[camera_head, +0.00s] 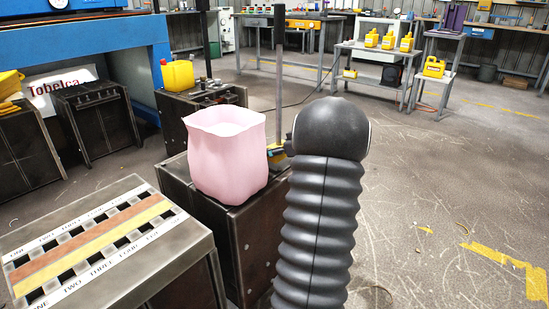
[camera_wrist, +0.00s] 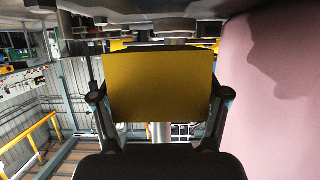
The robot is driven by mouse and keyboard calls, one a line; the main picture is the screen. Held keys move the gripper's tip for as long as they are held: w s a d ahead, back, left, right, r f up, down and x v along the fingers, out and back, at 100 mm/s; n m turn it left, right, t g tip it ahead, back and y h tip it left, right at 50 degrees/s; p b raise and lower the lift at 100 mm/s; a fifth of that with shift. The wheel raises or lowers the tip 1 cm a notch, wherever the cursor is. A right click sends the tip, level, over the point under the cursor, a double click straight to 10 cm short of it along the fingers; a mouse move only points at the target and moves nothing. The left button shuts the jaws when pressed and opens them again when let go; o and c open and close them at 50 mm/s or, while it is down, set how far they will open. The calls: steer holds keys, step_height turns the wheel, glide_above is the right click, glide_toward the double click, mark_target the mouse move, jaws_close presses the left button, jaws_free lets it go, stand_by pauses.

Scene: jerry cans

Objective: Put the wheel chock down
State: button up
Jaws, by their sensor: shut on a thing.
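The wheel chock (camera_wrist: 158,85) shows in the wrist view as a yellow block with a flat face and a dark upper edge. My gripper (camera_wrist: 160,97) is shut on it, with one finger at its left side and one at its right. In the head view, a small yellow part (camera_head: 278,161) shows between the pink container and my dark ribbed arm. It appears to be the chock, and my arm hides most of my gripper there. What lies directly under the chock cannot be seen.
A pink open container (camera_head: 228,160) stands on a dark metal cabinet (camera_head: 241,222) close beside the chock and fills the wrist view's right side. A striped, labelled table (camera_head: 150,282) is at front left. Yellow cans (camera_head: 406,42) stand on back tables. The right floor is mostly clear.

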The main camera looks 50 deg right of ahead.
steer(key=shift+f, duration=1.65)
steer(key=shift+f, duration=0.1)
steer(key=o, duration=1.4)
steer(key=shift+f+b, duration=0.1)
steer(key=shift+b, duration=0.2)
steer(key=o, duration=0.4)
steer(key=shift+o, duration=0.2)
